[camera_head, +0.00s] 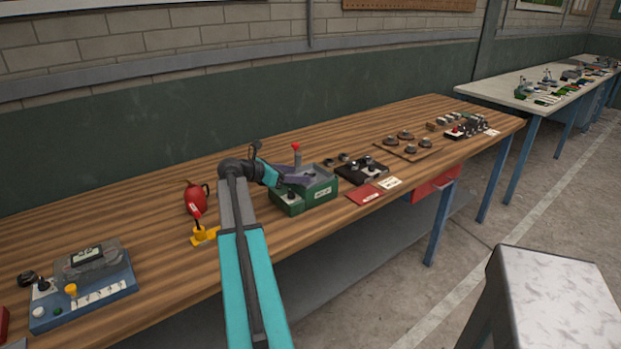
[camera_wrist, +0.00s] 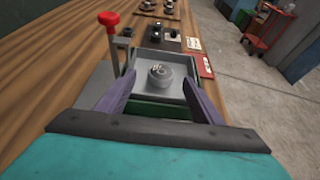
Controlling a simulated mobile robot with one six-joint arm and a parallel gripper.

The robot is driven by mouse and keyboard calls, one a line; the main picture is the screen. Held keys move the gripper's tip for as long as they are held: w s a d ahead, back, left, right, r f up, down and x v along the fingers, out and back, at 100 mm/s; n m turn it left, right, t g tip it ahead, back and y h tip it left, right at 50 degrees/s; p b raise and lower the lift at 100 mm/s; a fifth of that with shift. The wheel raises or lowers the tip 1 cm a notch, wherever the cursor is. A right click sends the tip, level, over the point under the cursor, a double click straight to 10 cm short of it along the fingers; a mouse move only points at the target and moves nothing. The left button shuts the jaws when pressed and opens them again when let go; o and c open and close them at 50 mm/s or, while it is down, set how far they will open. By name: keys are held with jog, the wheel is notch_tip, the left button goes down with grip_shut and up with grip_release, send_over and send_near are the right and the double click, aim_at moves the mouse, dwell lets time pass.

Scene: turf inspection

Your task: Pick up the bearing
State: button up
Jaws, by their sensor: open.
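The bearing (camera_wrist: 160,76) is a small grey round part, seen in the wrist view on the pale grey top of a green fixture (camera_wrist: 166,110). The fixture, with a red-knobbed lever (camera_wrist: 110,38) on its left, stands on the wooden bench in the head view (camera_head: 318,192). My gripper (camera_wrist: 158,84) is open, with its purple fingers on either side of the bearing in the picture and nothing held. In the head view my gripper (camera_head: 294,181) is over the fixture. I cannot tell whether the fingers touch the bearing or how high they are above it.
The lever rises close to my left finger. A black tray (camera_head: 362,171) and a red booklet (camera_head: 364,194) lie to the right on the bench (camera_head: 157,221). A red can (camera_head: 193,198), a yellow stand (camera_head: 205,235) and a blue instrument (camera_head: 85,303) are to the left.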

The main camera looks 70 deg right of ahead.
aim_at(311, 175)
jog(key=shift+p+x, duration=0.45)
jog(key=shift+x, duration=1.9)
jog(key=shift+s+a, duration=0.1)
jog(key=shift+s, duration=0.05)
jog(key=c, duration=1.4)
jog(key=shift+o, duration=0.2)
jog(key=shift+r, duration=0.15)
notch_tip(311, 175, up, 10)
jog(key=b, duration=0.1)
